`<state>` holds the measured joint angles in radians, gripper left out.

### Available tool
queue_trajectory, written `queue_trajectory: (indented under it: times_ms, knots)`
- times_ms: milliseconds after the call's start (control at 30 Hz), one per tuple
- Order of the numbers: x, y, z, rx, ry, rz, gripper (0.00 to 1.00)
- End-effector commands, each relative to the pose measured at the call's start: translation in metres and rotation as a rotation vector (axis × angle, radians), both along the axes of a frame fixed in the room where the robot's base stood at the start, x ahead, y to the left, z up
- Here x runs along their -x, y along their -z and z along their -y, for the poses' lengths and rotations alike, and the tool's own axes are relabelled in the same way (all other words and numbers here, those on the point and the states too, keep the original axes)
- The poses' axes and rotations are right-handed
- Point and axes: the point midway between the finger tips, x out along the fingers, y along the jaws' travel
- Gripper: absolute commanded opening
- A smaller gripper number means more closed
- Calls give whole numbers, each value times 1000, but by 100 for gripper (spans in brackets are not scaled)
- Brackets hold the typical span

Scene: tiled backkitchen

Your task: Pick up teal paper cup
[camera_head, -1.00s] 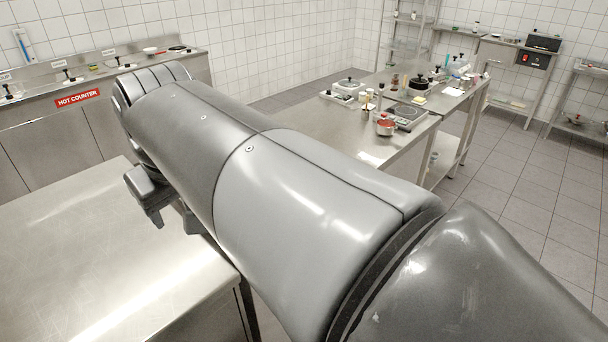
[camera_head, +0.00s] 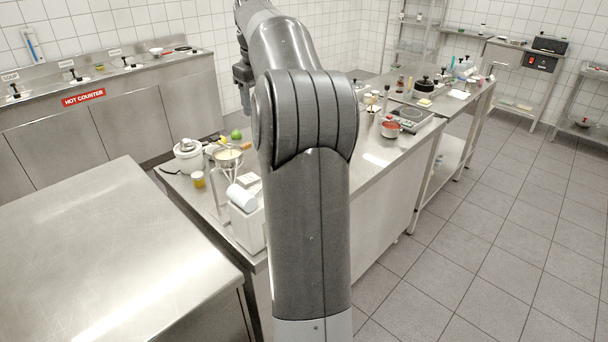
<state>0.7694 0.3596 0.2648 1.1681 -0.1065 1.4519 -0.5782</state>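I cannot make out a teal paper cup for certain in the head view. The items on the long steel table (camera_head: 385,170) are small, and my arm hides part of that table. My gripper (camera_head: 246,108) hangs at the far end of my raised arm, left of the arm's big joint. It appears above the back of the table. Its fingers are small and dark, and I cannot tell whether they are open or shut. No held object shows at it.
A bare steel counter (camera_head: 95,245) fills the lower left. On the table's near end stand a white pot (camera_head: 188,156), a yellow jar (camera_head: 198,179), a green fruit (camera_head: 236,134) and a pale cylinder (camera_head: 241,197). A red-filled pan (camera_head: 390,129) stands farther right. The tiled floor at right is clear.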

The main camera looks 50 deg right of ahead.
Motion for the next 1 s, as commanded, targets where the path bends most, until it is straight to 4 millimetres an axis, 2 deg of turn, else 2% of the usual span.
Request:
queue_trajectory:
  times_ms: [33,100,200,400,600,700,867,1000]
  knots:
    - [0,9,26,-15,12,-7,63]
    - [1,18,54,-30,15,-13,63]
    - [5,28,86,-46,20,-17,63]
    - [16,46,132,-75,31,-21,63]
    - [29,62,169,-98,44,-20,63]
    - [37,70,187,-110,51,-19,63]
    - [36,96,182,-109,45,-22,63]
    - [36,124,182,-108,47,-22,63]
